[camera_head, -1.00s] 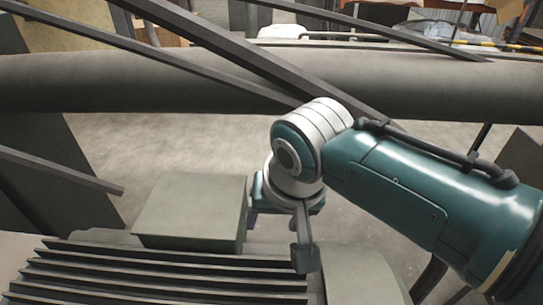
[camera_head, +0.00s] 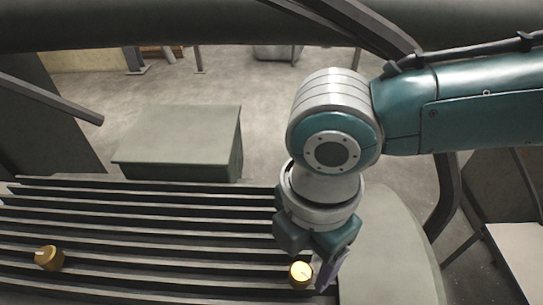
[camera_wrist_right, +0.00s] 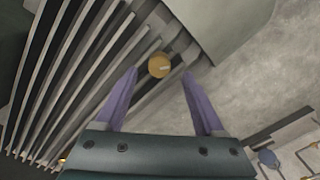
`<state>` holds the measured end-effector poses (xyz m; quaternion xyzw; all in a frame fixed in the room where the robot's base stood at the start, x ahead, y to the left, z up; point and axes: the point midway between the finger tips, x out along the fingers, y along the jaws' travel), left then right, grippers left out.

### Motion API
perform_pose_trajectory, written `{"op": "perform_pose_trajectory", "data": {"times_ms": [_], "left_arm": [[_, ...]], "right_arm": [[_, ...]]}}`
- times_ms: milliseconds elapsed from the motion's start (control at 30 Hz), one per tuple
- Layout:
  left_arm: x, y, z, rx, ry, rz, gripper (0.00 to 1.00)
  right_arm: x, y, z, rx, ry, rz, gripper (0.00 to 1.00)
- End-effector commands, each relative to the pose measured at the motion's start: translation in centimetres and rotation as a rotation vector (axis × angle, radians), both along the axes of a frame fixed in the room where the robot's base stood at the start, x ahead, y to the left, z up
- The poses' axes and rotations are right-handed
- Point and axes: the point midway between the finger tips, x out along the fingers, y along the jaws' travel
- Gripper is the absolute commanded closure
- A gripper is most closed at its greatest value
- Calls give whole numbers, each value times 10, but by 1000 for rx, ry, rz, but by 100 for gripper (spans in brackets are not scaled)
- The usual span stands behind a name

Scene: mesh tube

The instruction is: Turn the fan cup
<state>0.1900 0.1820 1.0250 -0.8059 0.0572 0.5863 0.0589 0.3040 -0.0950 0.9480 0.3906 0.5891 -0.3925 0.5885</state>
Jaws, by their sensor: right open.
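A yellow round cup (camera_head: 300,274) sits at the right end of the ribbed grey housing in the head view. It also shows in the right wrist view (camera_wrist_right: 160,66), with a small pale mark on its face. A second yellow cup (camera_head: 49,258) sits on the ribs at the lower left. My right gripper (camera_head: 316,264) is open, pointing down, with a purple finger close to the right of the first cup. In the wrist view, that cup shows between the two fingertips, and I cannot tell whether they touch it. My left gripper is out of view.
The ribbed housing (camera_head: 130,213) fills the lower left, with a grey box (camera_head: 185,135) behind it. A smooth rounded end (camera_head: 390,240) lies right of the gripper. A large pipe and slanted dark bars cross the top. Open concrete floor lies beyond.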

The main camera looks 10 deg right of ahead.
Motion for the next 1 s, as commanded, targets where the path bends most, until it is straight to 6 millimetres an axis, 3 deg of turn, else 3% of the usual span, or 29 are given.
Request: {"op": "perform_pose_trajectory", "data": {"times_ms": [200, 567, 1000], "left_arm": [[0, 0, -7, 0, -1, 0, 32], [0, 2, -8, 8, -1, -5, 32], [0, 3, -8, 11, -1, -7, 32]], "right_arm": [[0, 1, -30, 0, 0, -1, 29], [0, 0, -34, 2, -1, -1, 30], [0, 0, -34, 1, -2, -2, 80]]}}
